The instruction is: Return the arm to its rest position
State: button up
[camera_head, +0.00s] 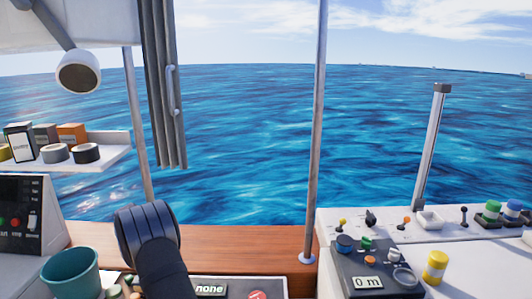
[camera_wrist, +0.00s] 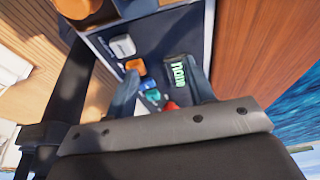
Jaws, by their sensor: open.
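My arm (camera_head: 155,250) rises dark and bent at the lower left of the head view, in front of the wooden ledge. My gripper is not clearly visible there. In the wrist view my gripper (camera_wrist: 160,88) shows two dark fingers spread apart beyond a grey bar. It is open, and I see nothing held between the fingers. Beyond them is a dark panel (camera_wrist: 150,55) with a lit display (camera_wrist: 181,68) reading "none", an orange knob and small teal and red parts. The distance from the fingertips to the panel is hard to tell.
In the head view a teal bucket (camera_head: 70,274) stands left of my arm. A shelf (camera_head: 110,152) with boxes and tape rolls is above it. A thin pole (camera_head: 317,130) rises right of centre. A console (camera_head: 372,270) and a yellow jar (camera_head: 435,266) are at the right.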

jog(key=shift+s+d+f+n+t+y, duration=0.4)
jog(key=shift+d+n, duration=2.4)
jog(key=shift+d, duration=2.9)
jog(key=shift+s+d+f+n+t+y, duration=0.1)
jog(key=shift+s+d+n+t+y, duration=0.5)
jog(key=shift+d+n, duration=3.7)
jog(key=shift+s+d+f+n+t+y, duration=0.45)
jog(key=shift+d+n, duration=0.85)
jog(key=shift+d, duration=5.85)
jog(key=shift+w+r+t, duration=0.15)
jog(key=shift+r+t, duration=0.05)
jog(key=shift+t, duration=0.05)
